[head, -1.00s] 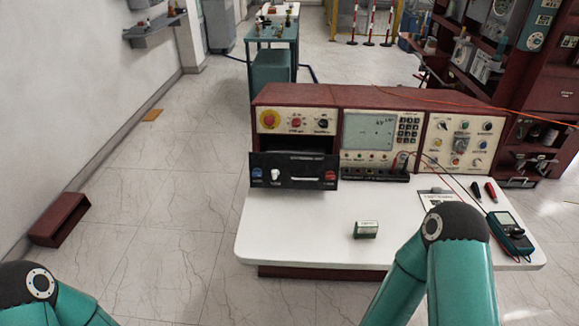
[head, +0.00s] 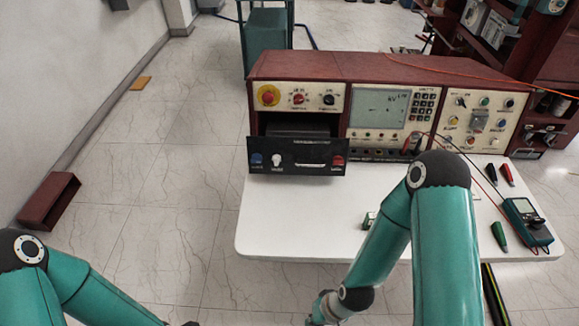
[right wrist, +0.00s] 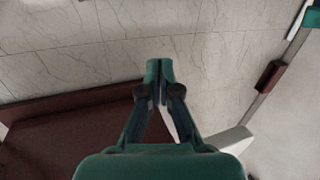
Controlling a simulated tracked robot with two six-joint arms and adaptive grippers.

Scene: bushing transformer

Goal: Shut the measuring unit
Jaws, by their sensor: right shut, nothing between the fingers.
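The measuring unit is a drawer with a black front panel (head: 296,160). It has blue, white and red controls and a white handle. It sticks out of the left bay of the dark red console (head: 380,68) in the head view, with a dark gap above it. My right gripper (right wrist: 160,68) is shut and empty in the right wrist view, over the floor beside a dark red surface. In the head view my right arm hangs in front of the table, clear of the drawer; its gripper cannot be made out there. My left gripper is out of view below the frame.
The white tabletop (head: 290,222) is clear in front of the drawer. A small green box (head: 369,219) is partly hidden by my right arm. A meter (head: 524,218) with leads lies on the right. An open red box (head: 48,200) lies on the floor at left.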

